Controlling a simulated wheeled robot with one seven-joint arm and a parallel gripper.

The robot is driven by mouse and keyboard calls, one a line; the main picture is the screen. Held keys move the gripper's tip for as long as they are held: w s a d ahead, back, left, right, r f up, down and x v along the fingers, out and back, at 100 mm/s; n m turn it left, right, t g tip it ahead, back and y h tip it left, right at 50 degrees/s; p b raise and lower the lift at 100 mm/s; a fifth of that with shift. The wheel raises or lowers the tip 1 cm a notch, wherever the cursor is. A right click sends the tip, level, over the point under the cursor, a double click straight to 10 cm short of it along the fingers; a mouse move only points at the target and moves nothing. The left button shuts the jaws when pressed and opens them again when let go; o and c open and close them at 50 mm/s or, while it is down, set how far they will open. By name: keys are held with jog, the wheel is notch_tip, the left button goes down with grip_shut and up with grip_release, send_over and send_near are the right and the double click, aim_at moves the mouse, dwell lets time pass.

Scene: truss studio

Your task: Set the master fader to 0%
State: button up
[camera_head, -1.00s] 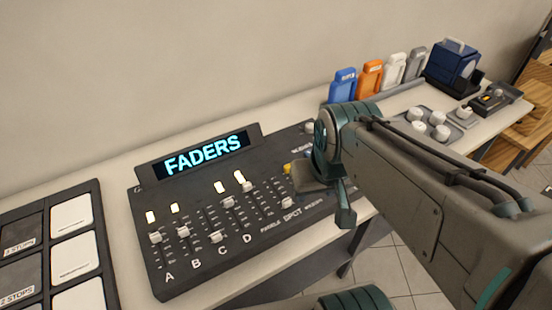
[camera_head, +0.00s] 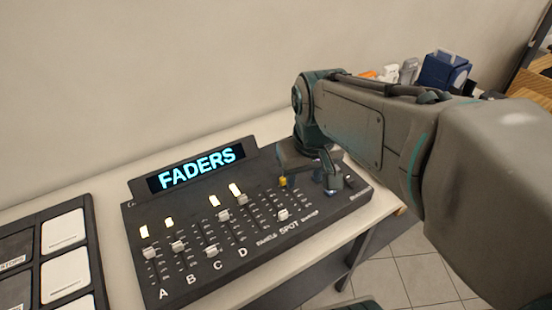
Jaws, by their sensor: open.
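The dark fader console (camera_head: 215,262) lies on the pale bench, its screen (camera_head: 198,169) reading FADERS. Another white cap (camera_head: 283,214) sits by the SPOT label. A small yellow control (camera_head: 283,181) shows beside my gripper. My gripper (camera_head: 322,172) is open, pointing down over the console's right part. One finger shows clearly; the other is largely hidden. I cannot make out the master fader; my gripper and arm cover part of that end.
A panel with large white pads (camera_head: 65,275) lies to the left of the console. A blue box (camera_head: 443,72) and small canisters (camera_head: 409,70) stand behind my arm at the back right.

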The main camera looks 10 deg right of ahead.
jog(key=w+f+n+g+b, duration=0.1)
jog(key=w, duration=0.8)
jog(key=n+g+b, duration=0.1)
jog(key=n+g, duration=0.1)
send_over(284, 181)
notch_tip(284, 181, down, 3)
jog(key=f, duration=0.9)
jog(key=w+f, duration=0.1)
jog(key=f, duration=0.3)
jog(key=shift+f, duration=0.35)
jog(key=shift+s, duration=0.1)
grip_shut()
